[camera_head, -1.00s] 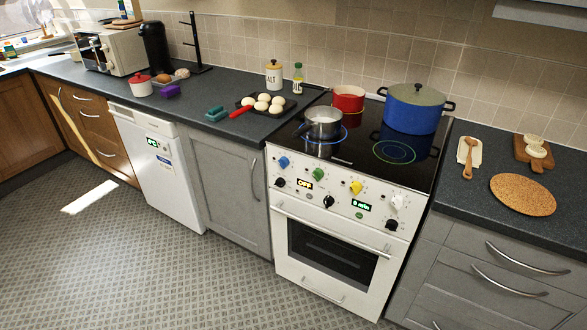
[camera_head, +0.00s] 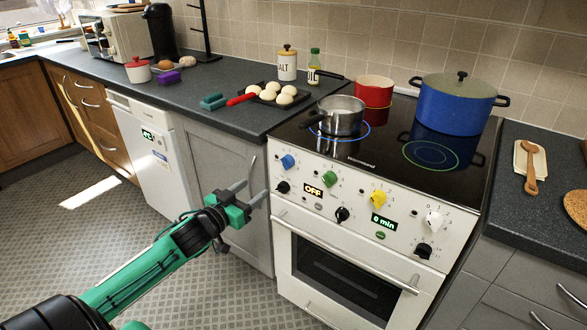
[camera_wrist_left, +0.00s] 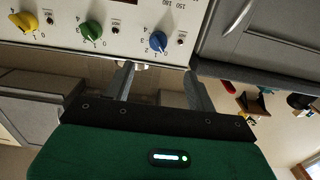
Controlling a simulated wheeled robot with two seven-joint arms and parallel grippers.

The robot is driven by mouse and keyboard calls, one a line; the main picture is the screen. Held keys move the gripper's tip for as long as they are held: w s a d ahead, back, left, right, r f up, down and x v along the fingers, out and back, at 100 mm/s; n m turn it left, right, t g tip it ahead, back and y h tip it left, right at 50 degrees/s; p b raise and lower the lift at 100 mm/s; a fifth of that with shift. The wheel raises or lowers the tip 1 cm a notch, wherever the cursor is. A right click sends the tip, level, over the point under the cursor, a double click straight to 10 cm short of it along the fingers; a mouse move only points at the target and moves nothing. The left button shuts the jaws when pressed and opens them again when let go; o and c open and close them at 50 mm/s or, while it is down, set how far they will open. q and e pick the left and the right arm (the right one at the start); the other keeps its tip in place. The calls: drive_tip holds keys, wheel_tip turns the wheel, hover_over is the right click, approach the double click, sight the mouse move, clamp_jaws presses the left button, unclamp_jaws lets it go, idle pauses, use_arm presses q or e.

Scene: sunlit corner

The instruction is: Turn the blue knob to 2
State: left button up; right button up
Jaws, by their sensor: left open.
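The blue knob (camera_head: 287,161) is the leftmost of the coloured knobs on the white stove's front panel. It also shows in the left wrist view (camera_wrist_left: 158,41), which is upside down, with small numbers around it. I cannot tell for sure which number it points at. My left gripper (camera_head: 253,191) is open and empty, below and left of the blue knob, in front of the grey cabinet and apart from the panel. In the left wrist view its fingers (camera_wrist_left: 159,75) are spread, with the knob beyond the gap between them. My right gripper is not in view.
Green (camera_head: 329,178), yellow (camera_head: 378,198) and white (camera_head: 433,218) knobs sit further right on the panel, with small black knobs below. A saucepan (camera_head: 342,115), red pot (camera_head: 373,92) and blue pot (camera_head: 455,105) stand on the hob. The floor ahead is clear.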

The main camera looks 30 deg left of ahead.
sight(283, 165)
use_arm(q)
drive_tip(key=shift+w+d+r, duration=0.1)
drive_tip(key=shift+w+d, duration=0.1)
drive_tip(key=shift+w, duration=2.1)
drive_tip(key=shift+w+d+r, duration=0.1)
drive_tip(key=shift+w+d, duration=0.15)
drive_tip(key=shift+w, duration=2)
drive_tip(key=shift+w+d+r, duration=0.1)
drive_tip(key=shift+w+d, duration=0.1)
drive_tip(key=shift+w, duration=2.1)
drive_tip(key=c, duration=1)
